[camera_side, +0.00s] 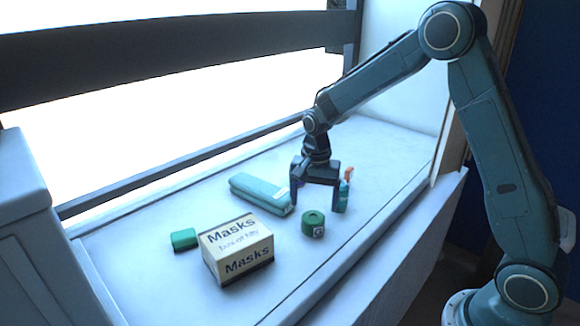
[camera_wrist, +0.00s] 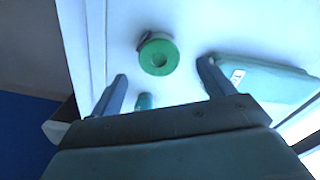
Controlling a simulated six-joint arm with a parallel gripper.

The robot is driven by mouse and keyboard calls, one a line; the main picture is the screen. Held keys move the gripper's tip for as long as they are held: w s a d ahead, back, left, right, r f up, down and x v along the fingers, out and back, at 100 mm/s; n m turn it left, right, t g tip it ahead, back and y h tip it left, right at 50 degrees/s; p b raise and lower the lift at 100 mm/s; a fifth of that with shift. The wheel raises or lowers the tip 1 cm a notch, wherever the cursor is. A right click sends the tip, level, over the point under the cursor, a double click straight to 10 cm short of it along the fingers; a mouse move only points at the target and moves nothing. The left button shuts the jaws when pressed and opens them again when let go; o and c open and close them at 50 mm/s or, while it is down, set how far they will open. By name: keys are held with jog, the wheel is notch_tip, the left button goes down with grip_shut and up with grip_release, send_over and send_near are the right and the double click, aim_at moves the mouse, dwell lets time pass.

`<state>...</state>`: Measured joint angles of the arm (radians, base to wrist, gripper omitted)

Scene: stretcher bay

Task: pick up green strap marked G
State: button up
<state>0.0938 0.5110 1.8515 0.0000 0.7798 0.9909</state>
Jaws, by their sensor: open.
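The green strap (camera_side: 313,224) is a small rolled coil with a white label marked G. It lies on the white surface in front of the folded teal cloth, right of the masks box.
A masks box (camera_side: 238,250) and a small green block (camera_side: 184,239) stand at left. A folded teal bundle (camera_side: 262,193) lies left of my gripper. A small green bottle with an orange top (camera_side: 343,196) stands close by its right finger. The front right surface is clear.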

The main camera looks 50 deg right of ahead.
aim_at(313, 217)
jog(key=shift+f, duration=0.6)
jog(key=shift+f, duration=0.1)
jog(key=shift+s+a+f, duration=0.1)
jog(key=shift+f, duration=2.4)
jog(key=shift+c, duration=0.2)
jog(key=c, duration=1.1)
